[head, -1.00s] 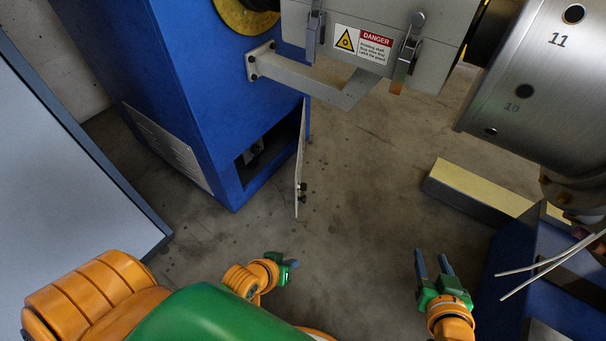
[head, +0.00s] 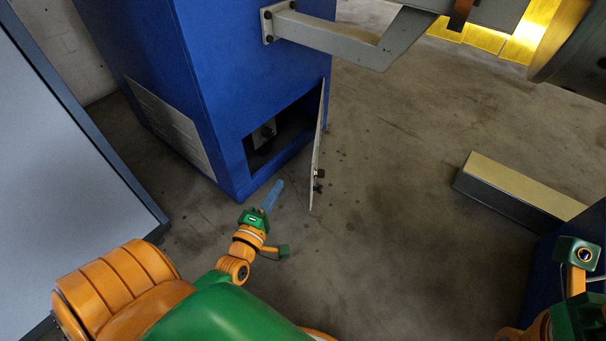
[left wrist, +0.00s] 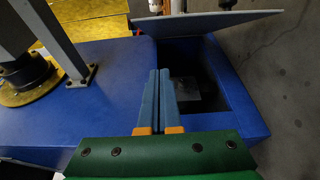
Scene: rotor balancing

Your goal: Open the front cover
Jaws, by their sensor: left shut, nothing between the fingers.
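The front cover (head: 317,150) is a thin pale panel hinged on the right side of the opening low in the blue cabinet (head: 215,90). It stands swung well out, and the dark opening (head: 285,135) shows beside it. A small knob or latch sits near its lower free edge. In the left wrist view the cover (left wrist: 205,20) stands beyond the opening. My left gripper (head: 273,192) is shut and empty, in front of the opening and left of the cover, apart from the cover. It also shows in the left wrist view (left wrist: 159,75). My right gripper's fingers are hidden.
A grey bracket arm (head: 330,35) juts from the cabinet above the cover. A grey panel (head: 60,150) stands at the left. A long block (head: 515,190) lies on the floor at the right. The floor between the cover and the block is clear.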

